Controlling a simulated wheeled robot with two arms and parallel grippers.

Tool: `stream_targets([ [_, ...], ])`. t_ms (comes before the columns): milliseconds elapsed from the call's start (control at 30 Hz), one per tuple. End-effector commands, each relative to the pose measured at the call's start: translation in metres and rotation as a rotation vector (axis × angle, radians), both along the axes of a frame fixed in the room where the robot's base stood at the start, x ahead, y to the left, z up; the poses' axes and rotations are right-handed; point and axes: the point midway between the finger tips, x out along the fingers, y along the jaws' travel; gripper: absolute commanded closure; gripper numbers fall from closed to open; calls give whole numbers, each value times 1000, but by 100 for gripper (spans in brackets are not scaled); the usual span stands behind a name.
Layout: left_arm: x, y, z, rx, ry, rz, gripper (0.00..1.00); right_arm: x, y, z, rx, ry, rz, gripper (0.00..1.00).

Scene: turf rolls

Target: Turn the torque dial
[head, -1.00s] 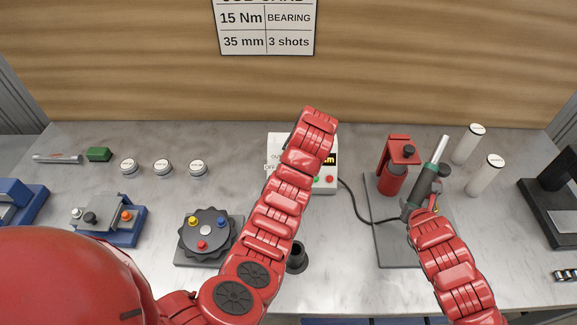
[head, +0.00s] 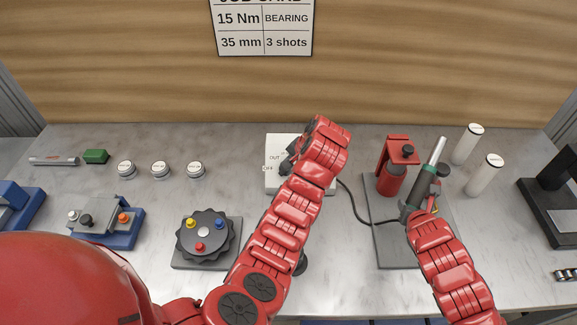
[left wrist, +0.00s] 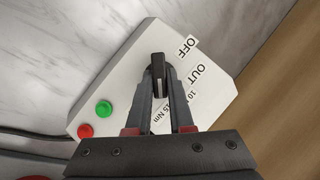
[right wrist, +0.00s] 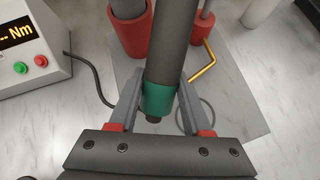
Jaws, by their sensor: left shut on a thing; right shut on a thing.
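The torque dial is a black knob (left wrist: 158,75) with a pale pointer mark, on a white controller box (head: 283,142). Labels OFF, OUT, 10 N (partly covered) and 15 Nm surround it. In the left wrist view, my left gripper (left wrist: 160,85) is shut on the knob, one finger on each side. The pale mark lies between the fingers; its exact setting is unclear. In the head view my left arm covers much of the box. My right gripper (right wrist: 160,100) is shut on a dark grey tool with a green band (right wrist: 160,98).
Green and red buttons (right wrist: 30,64) sit beside the box's display (right wrist: 18,34), which reads "-- Nm". A cable (head: 352,205) runs to the right. A red stand (head: 397,152) and white cylinders (head: 486,175) are at right. A round black fixture (head: 205,236) stands at left.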

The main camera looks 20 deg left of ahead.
Motion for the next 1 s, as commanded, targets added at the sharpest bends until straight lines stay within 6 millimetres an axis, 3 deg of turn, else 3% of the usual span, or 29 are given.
stream_targets([
  [33, 0, 0, -1, -1, 2, 0, 78, 0, 0, 1, 0, -3, 1, 100],
  [200, 0, 0, -1, -1, 1, 0, 50, 0, 0, 1, 0, -2, 1, 100],
  [567, -1, -3, 6, -1, 1, -1, 50, 0, 0, 6, 0, -3, 1, 100],
  [900, -11, -29, 62, 2, 2, -2, 50, 0, 0, 48, 0, -3, 1, 100],
  [1000, -13, -37, 72, 2, 1, -5, 50, 0, 0, 48, 0, -2, 1, 100],
])
